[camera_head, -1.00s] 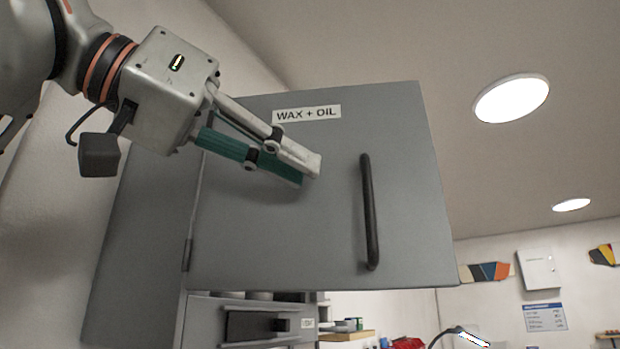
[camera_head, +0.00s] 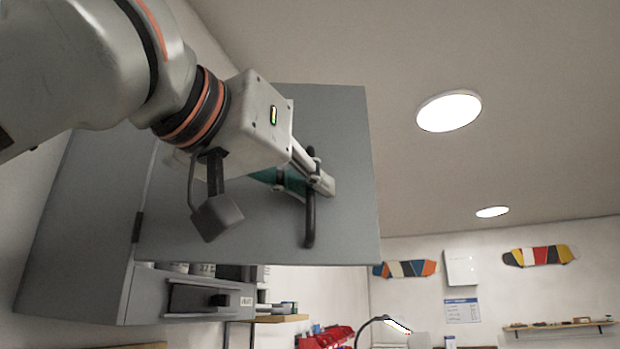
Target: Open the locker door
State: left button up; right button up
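The grey locker door (camera_head: 230,225) fills the middle of the view and is hinged at its left edge. It stands swung out from the locker body (camera_head: 75,235), with the shelf interior showing below it. Its dark vertical bar handle (camera_head: 310,225) is near the right edge. My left gripper (camera_head: 312,187) is at the upper part of the handle, with the pale finger crossing in front of the bar and the teal finger to its left. Whether the fingers grip the bar is unclear. The door's label is hidden behind my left arm. My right gripper is out of view.
Below the door are cans (camera_head: 180,267) on the locker's shelf and a drawer front (camera_head: 205,298). A small wooden shelf (camera_head: 270,319), red bins (camera_head: 330,337) and a desk lamp (camera_head: 395,325) are farther right. The space right of the door is open.

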pick_arm(q)
jog(key=shift+d, duration=0.1)
grip_shut()
jog(key=s+a+m+g+h, duration=0.3)
jog(key=s+h, duration=0.1)
jog(key=s, duration=0.5)
jog(key=shift+a+m+g+h, duration=0.3)
jog(key=shift+m+g, duration=0.1)
grip_release()
